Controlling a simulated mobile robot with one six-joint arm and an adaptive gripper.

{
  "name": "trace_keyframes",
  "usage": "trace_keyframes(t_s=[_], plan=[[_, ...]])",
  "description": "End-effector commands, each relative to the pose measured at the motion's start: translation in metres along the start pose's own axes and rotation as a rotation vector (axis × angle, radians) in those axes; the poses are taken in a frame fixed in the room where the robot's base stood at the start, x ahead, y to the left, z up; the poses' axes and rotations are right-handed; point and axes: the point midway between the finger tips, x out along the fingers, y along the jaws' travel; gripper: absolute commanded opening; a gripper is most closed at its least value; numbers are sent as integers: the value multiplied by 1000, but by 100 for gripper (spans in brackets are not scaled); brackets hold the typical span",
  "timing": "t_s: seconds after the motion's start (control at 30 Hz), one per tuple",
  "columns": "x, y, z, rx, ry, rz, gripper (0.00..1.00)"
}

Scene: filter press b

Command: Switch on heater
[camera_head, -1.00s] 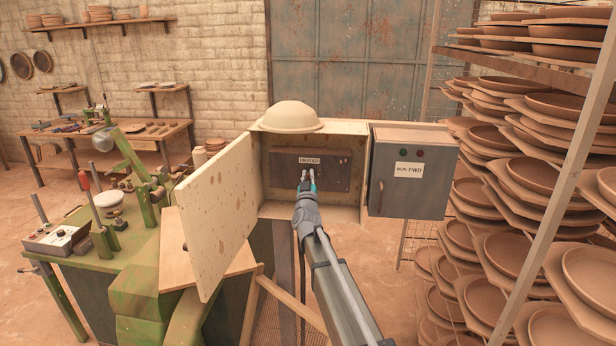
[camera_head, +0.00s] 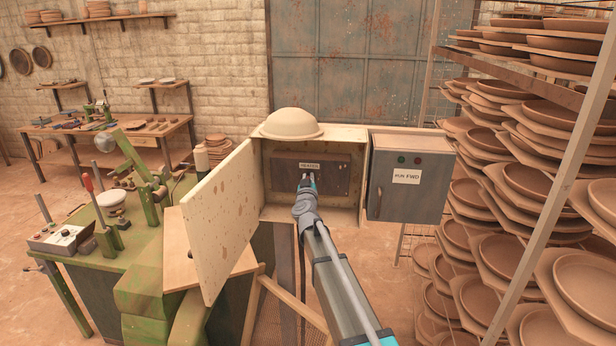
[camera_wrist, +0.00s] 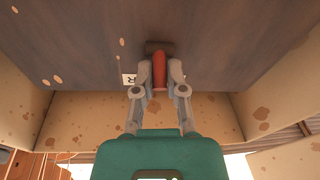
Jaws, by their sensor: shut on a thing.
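The heater switch shows in the wrist view as a red handle (camera_wrist: 159,72) on a dark base against the brown panel (camera_head: 336,175). The panel, with its HEATER label (camera_head: 309,166), sits inside the open cream box (camera_head: 355,209). My gripper (camera_head: 307,180) reaches into the box just below the label. In the wrist view my gripper (camera_wrist: 159,80) is shut on the red handle, one finger on each side. In the head view the gripper hides the switch.
The box door (camera_head: 219,215) stands open on the left. A grey control box (camera_head: 408,178) marked RUN FWD is on the right, and a rack of clay plates (camera_head: 535,180) beyond it. A domed cover (camera_head: 290,123) rests on top of the box.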

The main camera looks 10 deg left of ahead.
Motion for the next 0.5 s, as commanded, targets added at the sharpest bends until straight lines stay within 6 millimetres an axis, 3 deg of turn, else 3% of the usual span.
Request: trace_keyframes(t_s=[0.5], plan=[[1, 2, -4, 11, -93, -17, 0]])
